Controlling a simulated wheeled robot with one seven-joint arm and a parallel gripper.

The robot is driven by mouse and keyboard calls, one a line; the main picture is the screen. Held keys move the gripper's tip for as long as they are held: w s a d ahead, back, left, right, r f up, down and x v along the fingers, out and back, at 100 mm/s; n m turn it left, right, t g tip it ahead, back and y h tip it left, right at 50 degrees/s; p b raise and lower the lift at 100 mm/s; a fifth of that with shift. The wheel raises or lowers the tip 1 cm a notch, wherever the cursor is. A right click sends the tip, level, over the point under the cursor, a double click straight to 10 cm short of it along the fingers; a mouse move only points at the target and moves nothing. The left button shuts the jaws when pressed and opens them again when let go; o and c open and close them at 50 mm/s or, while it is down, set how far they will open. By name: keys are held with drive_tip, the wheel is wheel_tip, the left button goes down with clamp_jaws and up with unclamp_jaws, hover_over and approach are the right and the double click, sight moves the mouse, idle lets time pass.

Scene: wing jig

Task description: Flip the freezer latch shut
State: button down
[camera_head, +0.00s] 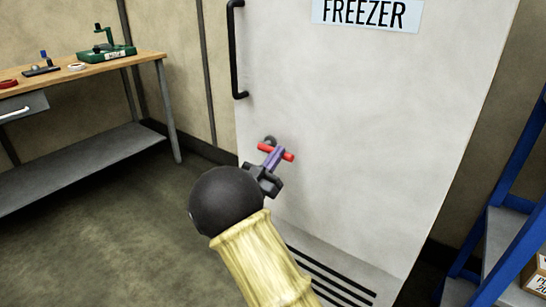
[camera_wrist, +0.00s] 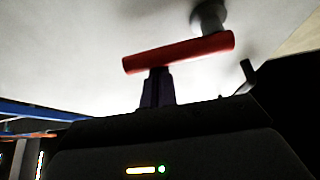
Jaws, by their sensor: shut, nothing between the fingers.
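The white freezer door (camera_head: 370,130) fills the middle of the head view and looks closed. Its latch is a red bar (camera_head: 288,155) on a grey round pivot (camera_head: 270,141), low on the door's left side. The bar lies across, tilted down to the right in the head view. In the wrist view the red bar (camera_wrist: 180,52) runs from the grey pivot (camera_wrist: 208,17) out to the left. My gripper (camera_head: 272,156) is shut and empty, its purple fingers at the bar. They seem to touch it, but contact is not certain.
A black door handle (camera_head: 236,50) is above the latch. A workbench (camera_head: 85,72) with tools stands at the left. A blue ladder (camera_head: 515,190) with a box (camera_head: 535,272) stands at the right. Black vent slots (camera_head: 330,278) are low on the door. The floor at left is clear.

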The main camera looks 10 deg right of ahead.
wheel_tip(320, 180, up, 4)
drive_tip(key=a+p, duration=0.1)
drive_tip(key=p, duration=0.2)
drive_tip(key=p+v, duration=0.1)
drive_tip(key=v, duration=0.9)
drive_tip(key=shift+s+d, duration=0.35)
drive_tip(key=shift+s, duration=0.15)
drive_tip(key=shift+w+f, duration=0.1)
drive_tip(key=shift+f, duration=0.05)
